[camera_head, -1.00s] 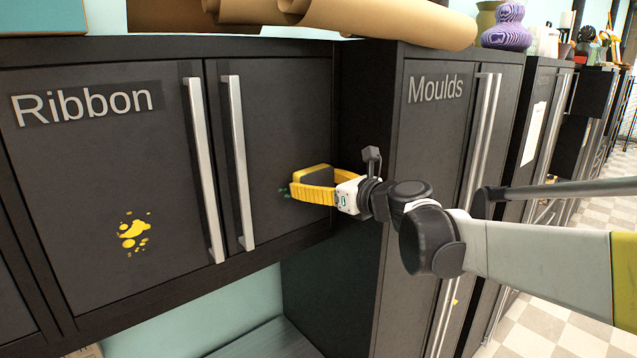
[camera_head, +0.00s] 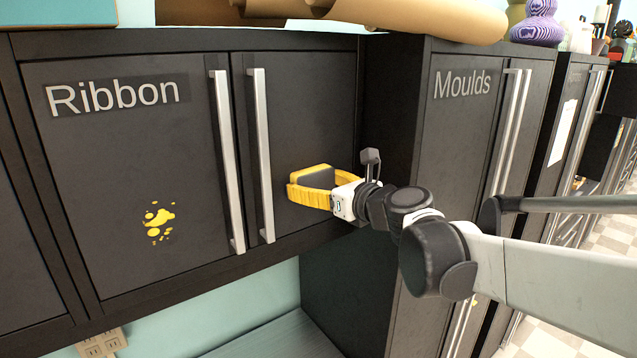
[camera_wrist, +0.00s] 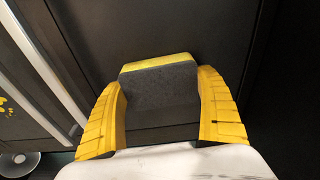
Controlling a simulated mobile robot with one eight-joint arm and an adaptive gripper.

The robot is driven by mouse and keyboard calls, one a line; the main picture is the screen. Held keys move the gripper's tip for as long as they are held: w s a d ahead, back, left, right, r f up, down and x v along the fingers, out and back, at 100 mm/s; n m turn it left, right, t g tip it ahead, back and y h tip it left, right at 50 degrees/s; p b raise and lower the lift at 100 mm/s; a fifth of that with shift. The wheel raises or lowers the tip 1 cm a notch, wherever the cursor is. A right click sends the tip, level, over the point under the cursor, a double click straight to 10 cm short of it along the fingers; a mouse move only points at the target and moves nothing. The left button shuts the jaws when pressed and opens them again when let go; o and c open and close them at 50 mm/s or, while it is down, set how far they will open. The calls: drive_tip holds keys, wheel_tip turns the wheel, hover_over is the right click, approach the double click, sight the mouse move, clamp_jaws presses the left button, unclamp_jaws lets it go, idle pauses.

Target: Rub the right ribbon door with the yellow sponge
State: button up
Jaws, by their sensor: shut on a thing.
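The right ribbon door (camera_head: 310,115) is a dark, closed panel with a long silver handle (camera_head: 260,155) on its left edge. My gripper (camera_head: 310,190), with yellow fingers, is shut on the yellow sponge (camera_head: 317,177), which has a dark grey face and a yellow strip. The sponge is at the lower part of the right door, to the right of the handle. In the wrist view the sponge (camera_wrist: 160,90) sits between both fingers, its yellow edge towards the dark panel. I cannot tell whether it touches. No marks show on the visible part of this door.
The left ribbon door (camera_head: 110,150) carries a yellow splatter (camera_head: 158,222). The taller Moulds cabinet (camera_head: 455,130) juts out just right of my gripper. Brown paper rolls (camera_head: 420,15) lie on top. Below the ribbon cabinet is an open gap.

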drive_tip(key=shift+s+a, duration=0.7)
drive_tip(key=shift+a, duration=0.35)
drive_tip(key=shift+d, duration=0.1)
drive_tip(key=shift+f+p+v, duration=0.2)
drive_tip(key=shift+p+v, duration=0.1)
drive_tip(key=shift+v, duration=1.2)
drive_tip(key=shift+f+p+v, duration=0.2)
drive_tip(key=shift+p+v, duration=0.05)
drive_tip(key=shift+v, duration=1.2)
drive_tip(key=v, duration=0.3)
drive_tip(key=shift+f+p, duration=0.2)
drive_tip(key=shift+p, duration=0.2)
